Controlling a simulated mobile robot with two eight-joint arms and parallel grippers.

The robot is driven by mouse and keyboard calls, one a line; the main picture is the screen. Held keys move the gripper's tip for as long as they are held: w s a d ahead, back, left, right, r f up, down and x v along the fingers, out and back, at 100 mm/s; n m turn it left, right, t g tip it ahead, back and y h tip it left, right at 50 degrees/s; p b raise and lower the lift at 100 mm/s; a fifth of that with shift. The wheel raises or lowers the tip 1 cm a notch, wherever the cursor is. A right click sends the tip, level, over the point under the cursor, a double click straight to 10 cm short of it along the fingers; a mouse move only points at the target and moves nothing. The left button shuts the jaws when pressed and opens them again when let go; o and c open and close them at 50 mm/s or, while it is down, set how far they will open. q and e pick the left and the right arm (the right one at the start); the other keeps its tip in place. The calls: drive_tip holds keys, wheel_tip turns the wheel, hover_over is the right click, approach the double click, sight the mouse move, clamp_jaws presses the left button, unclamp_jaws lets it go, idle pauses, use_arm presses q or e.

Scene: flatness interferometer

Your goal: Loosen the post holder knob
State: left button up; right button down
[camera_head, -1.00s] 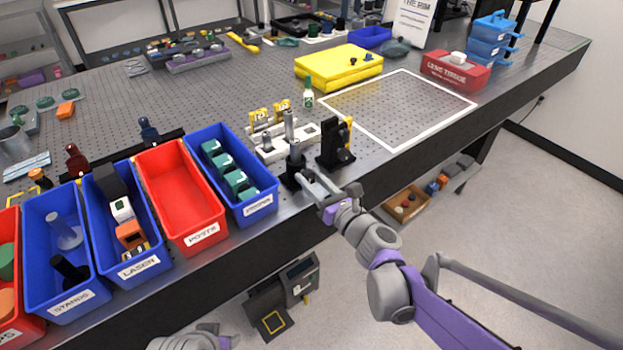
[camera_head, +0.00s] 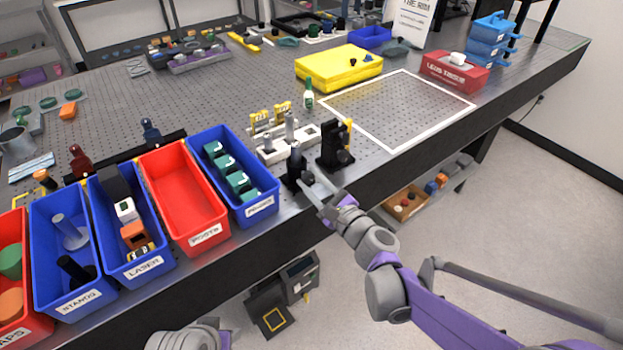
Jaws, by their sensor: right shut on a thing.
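The post holder (camera_head: 294,178) is a dark upright cylinder on a black base near the front edge of the table. A short metal top shows above it. My right gripper (camera_head: 309,182) reaches in from the lower right and is shut at the holder's right side, on its knob. The fingers hide the knob, so I cannot see how it is turned. Only a grey part of my left arm shows at the bottom edge; its gripper is out of view.
A black mount (camera_head: 334,158) stands close right of the holder. A white rack (camera_head: 270,155) with a silver post (camera_head: 290,127) is behind it. A blue bin (camera_head: 262,210) with green blocks is at its left. A white-outlined area (camera_head: 385,148) on the table is clear.

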drive_tip(key=n, duration=0.4)
drive_tip(key=shift+n+p, duration=0.4)
drive_tip(key=n, duration=0.4)
drive_tip(key=shift+p, duration=0.3)
drive_tip(key=shift+n, duration=0.3)
drive_tip(key=c, duration=0.5)
unclamp_jaws()
drive_tip(key=v, duration=1.1)
